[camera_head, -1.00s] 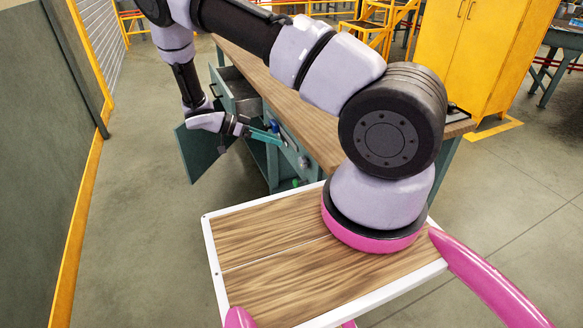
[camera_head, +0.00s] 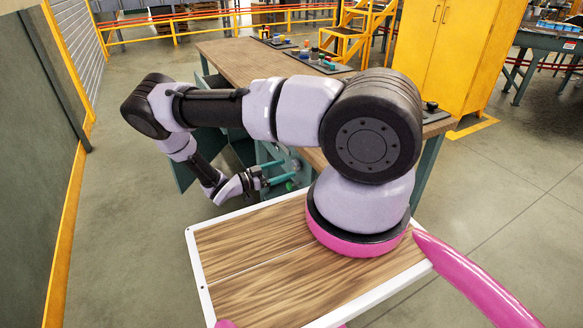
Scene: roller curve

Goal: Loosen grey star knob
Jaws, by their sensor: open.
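My gripper (camera_head: 287,170) is low at the near end of the workbench, its two teal fingers apart and pointing right toward the bench's teal end panel (camera_head: 308,167). A small grey shape (camera_head: 296,164), which may be the grey star knob, shows on that panel just by the fingertips. It is too small to make out its star form, and I cannot tell whether the fingers touch it or stand around it. A small green part (camera_head: 290,186) shows just below the lower finger.
The wooden bench top (camera_head: 235,58) carries dark mats with small parts (camera_head: 322,60). An open teal cabinet door (camera_head: 186,178) hangs left of the bench. A yellow cabinet (camera_head: 465,60) stands behind at right. The floor at left is clear.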

